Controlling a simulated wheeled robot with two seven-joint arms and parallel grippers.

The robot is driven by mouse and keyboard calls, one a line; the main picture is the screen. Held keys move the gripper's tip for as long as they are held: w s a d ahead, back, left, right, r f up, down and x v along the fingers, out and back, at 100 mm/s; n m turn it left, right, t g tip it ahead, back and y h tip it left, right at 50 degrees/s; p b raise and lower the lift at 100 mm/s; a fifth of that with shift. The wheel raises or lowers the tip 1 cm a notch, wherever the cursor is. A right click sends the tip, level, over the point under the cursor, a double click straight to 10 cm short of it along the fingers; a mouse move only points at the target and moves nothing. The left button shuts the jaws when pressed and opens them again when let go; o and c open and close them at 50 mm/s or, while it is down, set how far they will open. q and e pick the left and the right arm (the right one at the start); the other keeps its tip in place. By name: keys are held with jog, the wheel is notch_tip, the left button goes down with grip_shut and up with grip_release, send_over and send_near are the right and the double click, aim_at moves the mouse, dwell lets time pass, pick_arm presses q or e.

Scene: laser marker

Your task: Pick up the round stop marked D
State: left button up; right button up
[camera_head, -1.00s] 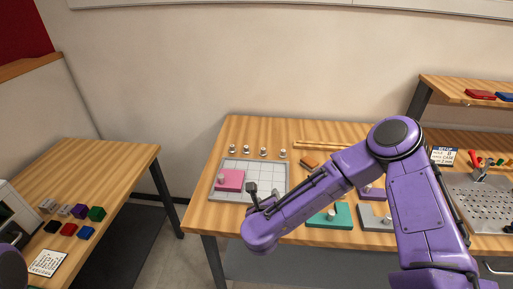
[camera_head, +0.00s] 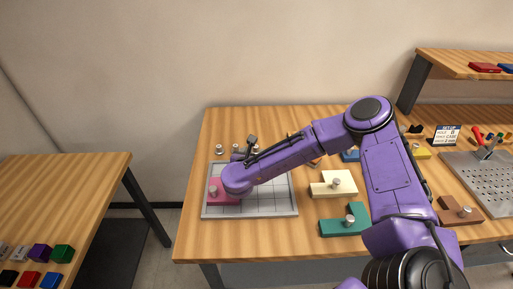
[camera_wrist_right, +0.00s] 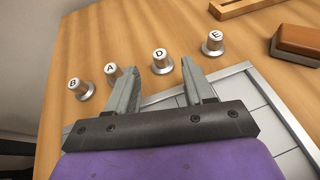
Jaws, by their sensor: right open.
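The round stop marked D (camera_wrist_right: 161,61) stands upright on the wooden table in the right wrist view, a small metal peg with a white lettered top. It is in a row with stops B (camera_wrist_right: 81,88), A (camera_wrist_right: 112,73) and E (camera_wrist_right: 213,43). My right gripper (camera_wrist_right: 160,82) is open and empty. In that view D shows between and just beyond its two fingertips, apart from them; A is close beside the left finger. In the head view, my right arm partly covers the row, and the letters are too small to read. My left gripper is not in view.
A grey gridded plate (camera_head: 277,207) with a pink block (camera_head: 222,197) lies under my right forearm. A cream block (camera_head: 325,188) and a teal block (camera_head: 340,228) sit to its right. In the wrist view, a brown block (camera_wrist_right: 298,42) lies right of E.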

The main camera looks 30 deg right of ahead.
aim_at(255, 148)
jog(key=p+x, duration=0.1)
jog(key=x, duration=0.4)
jog(key=shift+w+f+p, duration=0.15)
jog(key=shift+p, duration=0.15)
jog(key=shift+d, duration=0.15)
jog(key=shift+s, duration=0.2)
jog(key=shift+c, duration=0.3)
jog(key=shift+w, duration=0.1)
grip_shut()
